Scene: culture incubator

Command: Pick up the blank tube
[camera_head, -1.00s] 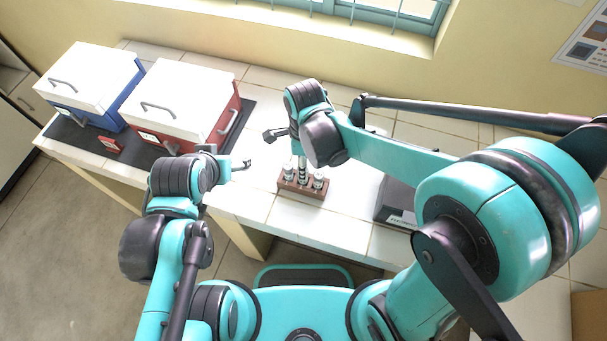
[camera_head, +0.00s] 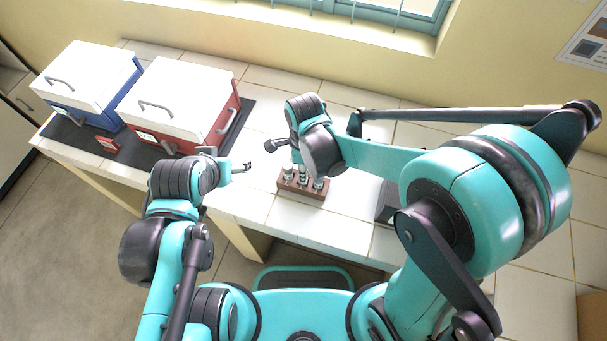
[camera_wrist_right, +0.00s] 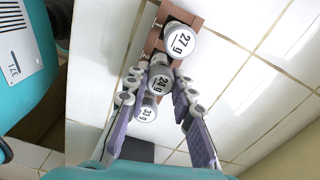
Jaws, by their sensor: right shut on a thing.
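A brown wooden rack (camera_head: 300,191) holds three tubes with pale caps on the bench; it also shows in the right wrist view (camera_wrist_right: 187,17). The right wrist view shows the caps marked 27 g (camera_wrist_right: 181,42), 24 g (camera_wrist_right: 160,80) and 33 g (camera_wrist_right: 147,113). No cap reads "blank". My right gripper (camera_head: 300,160) is over the rack. In its wrist view its purple-padded fingers (camera_wrist_right: 161,84) are shut on the middle 24 g tube, which appears still at the rack. My left gripper (camera_head: 247,166) is left of the rack, apart from it; its opening is too small to judge.
A blue box (camera_head: 122,108) and a red box (camera_head: 222,127), both with white lids, stand on a dark mat at the left. A dark device (camera_head: 387,207) is right of the rack, partly hidden by my right arm. White bench tiles are clear around the rack.

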